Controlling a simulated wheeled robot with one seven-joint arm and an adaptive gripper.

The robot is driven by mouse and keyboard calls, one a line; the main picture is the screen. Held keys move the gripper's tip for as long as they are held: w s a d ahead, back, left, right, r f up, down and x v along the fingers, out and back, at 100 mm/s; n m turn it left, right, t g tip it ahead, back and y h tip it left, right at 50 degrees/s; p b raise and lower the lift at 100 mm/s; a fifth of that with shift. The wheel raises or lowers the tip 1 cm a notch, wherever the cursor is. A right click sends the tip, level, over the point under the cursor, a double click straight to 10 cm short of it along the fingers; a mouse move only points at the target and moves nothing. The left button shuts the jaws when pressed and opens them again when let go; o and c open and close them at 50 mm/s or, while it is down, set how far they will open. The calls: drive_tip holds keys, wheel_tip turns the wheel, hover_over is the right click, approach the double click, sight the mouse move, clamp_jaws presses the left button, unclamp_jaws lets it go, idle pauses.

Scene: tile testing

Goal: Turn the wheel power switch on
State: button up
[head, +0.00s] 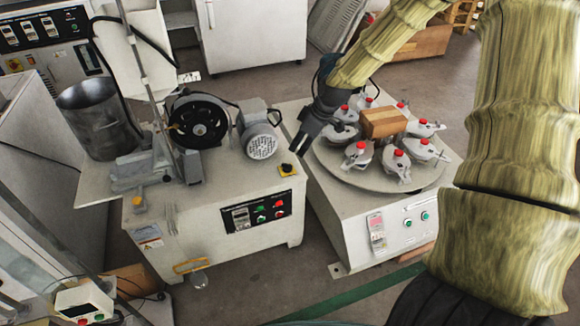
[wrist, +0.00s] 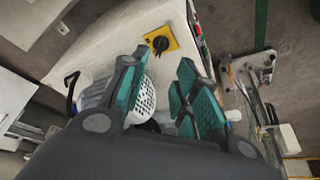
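A yellow plate with a black rotary knob, which looks like the wheel power switch (head: 288,170), sits on the front right corner of the left machine's top. The switch also shows in the wrist view (wrist: 161,43), just beyond my fingertips and roughly between them. I cannot tell its on or off position. My gripper (head: 303,143) reaches down behind and to the right of the switch, with a gap between them. In the wrist view my gripper (wrist: 161,62) is open, its green-padded fingers spread and nothing held between them.
A grey motor (head: 259,137) and a black wheel (head: 198,122) stand left of my gripper. A round turntable (head: 347,174) with several red-topped clamps and a wooden block (head: 384,123) lies close on the right. A panel (head: 262,211) with red and green buttons is below the switch.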

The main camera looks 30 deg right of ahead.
sight(288, 165)
drive_tip(key=b+x, duration=0.3)
drive_tip(key=x, duration=0.7)
drive_tip(key=shift+f, duration=0.25)
drive_tip(key=shift+c, duration=0.4)
clamp_jaws()
